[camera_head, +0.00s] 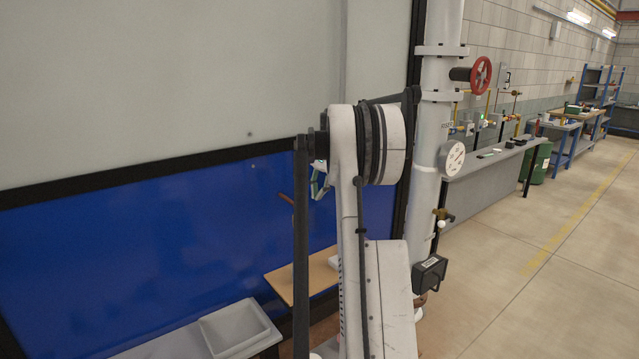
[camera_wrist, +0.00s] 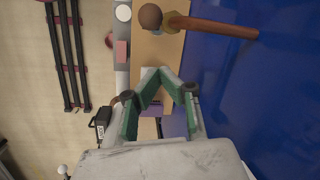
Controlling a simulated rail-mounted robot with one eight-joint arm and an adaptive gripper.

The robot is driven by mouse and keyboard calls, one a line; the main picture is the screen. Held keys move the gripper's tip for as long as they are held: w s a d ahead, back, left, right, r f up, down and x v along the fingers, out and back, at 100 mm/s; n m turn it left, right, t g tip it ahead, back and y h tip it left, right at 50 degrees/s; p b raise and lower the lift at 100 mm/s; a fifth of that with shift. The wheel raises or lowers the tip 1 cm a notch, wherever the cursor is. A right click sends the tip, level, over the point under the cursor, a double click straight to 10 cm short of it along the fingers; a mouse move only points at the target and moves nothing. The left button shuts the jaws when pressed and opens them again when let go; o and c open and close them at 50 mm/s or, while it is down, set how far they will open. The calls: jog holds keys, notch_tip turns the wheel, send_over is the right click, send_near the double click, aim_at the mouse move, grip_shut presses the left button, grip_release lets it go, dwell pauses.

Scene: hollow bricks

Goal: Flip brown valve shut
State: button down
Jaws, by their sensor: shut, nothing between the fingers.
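The brown valve shows at the top of the wrist view. Its long brown lever (camera_wrist: 215,27) points right from a brass body (camera_wrist: 177,21), across the blue panel, with a round brown end at left. In the head view a short brown bar, likely the same lever (camera_head: 287,199), shows against the blue panel left of my arm. My gripper (camera_wrist: 156,74) has green fingers with their tips together, shut and empty. The tips are apart from the valve, below its brass body in the wrist view. In the head view my arm hides most of my gripper (camera_head: 318,182).
A white pipe (camera_head: 425,190) with a red handwheel (camera_head: 481,75), a gauge (camera_head: 452,158) and a small brass valve (camera_head: 443,214) stands right of my arm. A wooden board (camera_head: 283,281) and a grey bin (camera_head: 238,328) lie low at left. The floor at right is clear.

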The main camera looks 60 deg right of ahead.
aim_at(303, 216)
jog(key=a, duration=0.1)
jog(key=a+f+p, duration=0.1)
jog(key=a+f, duration=0.1)
jog(key=a, duration=0.1)
jog(key=shift+w+f+p, duration=0.1)
jog(key=shift+w+p, duration=0.25)
jog(key=shift+p, duration=0.05)
jog(key=shift+a, duration=0.1)
jog(key=shift+s, duration=0.1)
